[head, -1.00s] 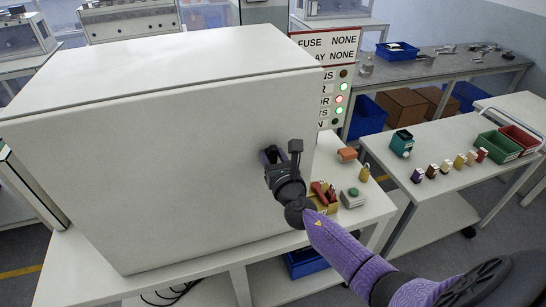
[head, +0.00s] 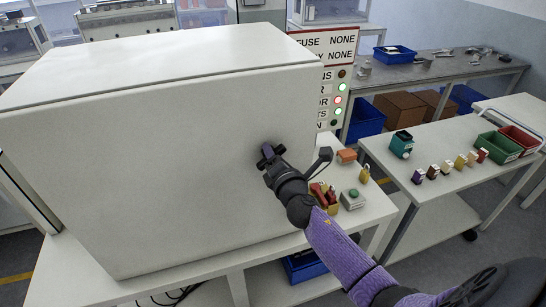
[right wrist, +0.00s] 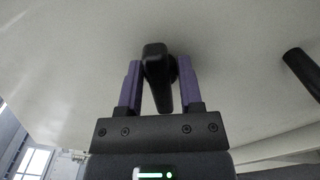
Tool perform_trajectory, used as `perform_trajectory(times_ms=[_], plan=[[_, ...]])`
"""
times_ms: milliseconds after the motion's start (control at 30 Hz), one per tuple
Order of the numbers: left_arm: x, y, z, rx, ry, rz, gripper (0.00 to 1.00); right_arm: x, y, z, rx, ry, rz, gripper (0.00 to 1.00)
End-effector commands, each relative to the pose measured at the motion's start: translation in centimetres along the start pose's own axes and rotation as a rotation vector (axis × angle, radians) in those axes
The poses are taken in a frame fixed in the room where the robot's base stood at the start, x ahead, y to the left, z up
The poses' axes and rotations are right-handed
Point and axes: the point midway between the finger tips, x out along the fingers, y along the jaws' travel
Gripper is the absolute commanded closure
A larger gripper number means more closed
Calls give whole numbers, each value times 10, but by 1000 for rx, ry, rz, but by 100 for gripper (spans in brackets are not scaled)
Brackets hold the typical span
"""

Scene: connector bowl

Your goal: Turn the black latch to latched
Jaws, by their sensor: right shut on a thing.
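The black latch (right wrist: 157,72) sits on the pale front door (head: 150,180) of a large white cabinet (head: 170,62). In the right wrist view it stands between the two purple fingers of my right gripper (right wrist: 157,66). The right gripper is shut on the latch's grip. In the head view the right gripper (head: 268,157) is at the door's right side and hides most of the latch, so I cannot read its angle there. The door looks flush with the cabinet. My left gripper is not in view.
A dark rounded bar (right wrist: 302,72) stands off to the right in the wrist view. Red, yellow and green small parts lie on the bench (head: 375,212) just right of my arm. A status panel (head: 325,45) with lights stands behind. A second table (head: 455,190) holds connectors and bins.

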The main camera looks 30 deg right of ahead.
Motion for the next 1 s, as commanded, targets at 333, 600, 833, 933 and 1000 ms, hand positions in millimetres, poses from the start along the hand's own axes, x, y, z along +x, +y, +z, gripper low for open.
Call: perform_trajectory(times_ms=[333, 600, 833, 933, 1000], plan=[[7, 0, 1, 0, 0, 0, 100, 0, -3, -1, 316, 0, -1, 100], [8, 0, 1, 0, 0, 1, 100, 0, -4, -1, 508, -1, -1, 100], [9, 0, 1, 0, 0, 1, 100, 0, -5, -2, 612, 0, -1, 100], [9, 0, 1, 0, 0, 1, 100, 0, -5, -2, 637, 1, -1, 100], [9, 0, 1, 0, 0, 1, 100, 0, -5, -2, 649, 1, -1, 100]])
